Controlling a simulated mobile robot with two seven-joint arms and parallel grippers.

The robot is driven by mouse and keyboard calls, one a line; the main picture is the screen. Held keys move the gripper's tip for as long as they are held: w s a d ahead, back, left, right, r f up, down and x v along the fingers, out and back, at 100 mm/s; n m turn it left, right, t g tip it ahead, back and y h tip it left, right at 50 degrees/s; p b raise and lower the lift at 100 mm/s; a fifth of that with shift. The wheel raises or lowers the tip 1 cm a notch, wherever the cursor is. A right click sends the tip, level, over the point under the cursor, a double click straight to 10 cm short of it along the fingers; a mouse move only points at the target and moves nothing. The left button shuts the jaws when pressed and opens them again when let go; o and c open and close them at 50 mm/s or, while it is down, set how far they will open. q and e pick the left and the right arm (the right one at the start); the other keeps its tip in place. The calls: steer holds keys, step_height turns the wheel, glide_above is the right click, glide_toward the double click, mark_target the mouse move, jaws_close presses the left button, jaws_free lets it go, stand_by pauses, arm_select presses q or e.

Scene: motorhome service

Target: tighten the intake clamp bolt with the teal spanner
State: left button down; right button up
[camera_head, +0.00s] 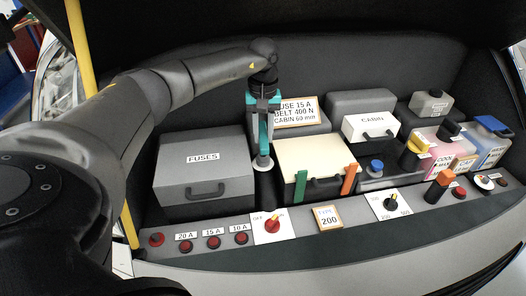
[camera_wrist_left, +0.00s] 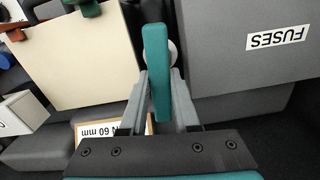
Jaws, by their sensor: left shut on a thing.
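My left gripper (camera_head: 263,108) reaches down between the fuse box and the cream-topped box. It is shut on the teal spanner (camera_head: 264,138), which hangs roughly upright below the jaws. In the left wrist view the teal bar of the spanner (camera_wrist_left: 157,70) lies between the fingers (camera_wrist_left: 160,105). A pale round piece (camera_head: 263,163) shows at the spanner's lower end, and partly behind it in the wrist view (camera_wrist_left: 173,53). I cannot tell whether this is the clamp bolt or whether the spanner sits on it. My right gripper is out of view.
The grey FUSES box (camera_head: 203,187) stands close on the left. The cream-topped box (camera_head: 315,160), with a green clip (camera_head: 301,186) and an orange clip (camera_head: 348,179), stands close on the right. Knobs and buttons line the front panel (camera_head: 340,243).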

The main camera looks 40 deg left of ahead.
arm_select(q)
steer(key=shift+m, duration=0.6)
steer(key=shift+m, duration=1.2)
steer(key=shift+m, duration=0.4)
steer(key=shift+r+p, duration=1.25)
steer(key=shift+r, duration=0.55)
steer(key=shift+r, duration=0.15)
step_height(320, 180, up, 4)
steer(key=p, duration=0.3)
